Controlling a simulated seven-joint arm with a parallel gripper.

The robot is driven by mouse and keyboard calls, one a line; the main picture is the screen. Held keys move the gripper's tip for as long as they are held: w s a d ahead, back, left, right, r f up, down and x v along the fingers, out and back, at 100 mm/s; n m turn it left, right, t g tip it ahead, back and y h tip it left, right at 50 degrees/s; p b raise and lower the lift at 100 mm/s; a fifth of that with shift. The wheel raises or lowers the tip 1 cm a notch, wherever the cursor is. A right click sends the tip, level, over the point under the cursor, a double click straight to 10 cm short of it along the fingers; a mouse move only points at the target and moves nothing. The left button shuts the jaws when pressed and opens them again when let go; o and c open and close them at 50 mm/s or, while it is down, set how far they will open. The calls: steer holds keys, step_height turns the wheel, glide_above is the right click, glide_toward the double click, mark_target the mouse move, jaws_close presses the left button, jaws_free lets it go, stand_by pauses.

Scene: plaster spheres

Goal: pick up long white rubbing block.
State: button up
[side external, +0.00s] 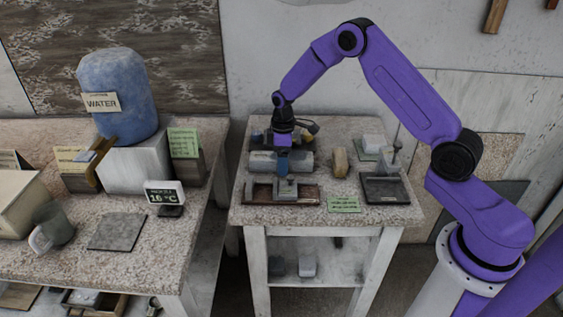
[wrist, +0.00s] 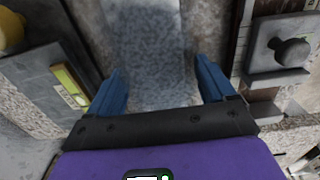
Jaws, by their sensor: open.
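A long pale grey-white block (side external: 301,160), seemingly the rubbing block, lies on the small stone-topped table behind a shallow brown tray. My gripper (side external: 282,168) points down at it and hides its middle in the side view. In the wrist view the speckled block (wrist: 150,45) runs from the top edge down between my two blue fingers. My gripper (wrist: 163,88) is open, with one finger on each side of the block and visible gaps. I cannot tell how far the fingertips reach down beside it.
The brown tray (side external: 254,194) holds a grey knobbed tool (wrist: 285,50) close to the right finger. A grey piece with a yellow-green vial (wrist: 70,85) is close to the left finger. A tan block (side external: 340,162) and a dark tray (side external: 386,189) stand to the right.

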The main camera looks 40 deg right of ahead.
steer(key=shift+c, duration=0.3)
jaws_close()
steer(key=shift+w+r, duration=0.1)
steer(key=shift+r, duration=0.1)
steer(key=shift+r, duration=0.3)
step_height(320, 180, up, 2)
steer(key=shift+r, duration=0.1)
steer(key=s+r, duration=1)
steer(key=s, duration=0.4)
steer(key=shift+a, duration=0.2)
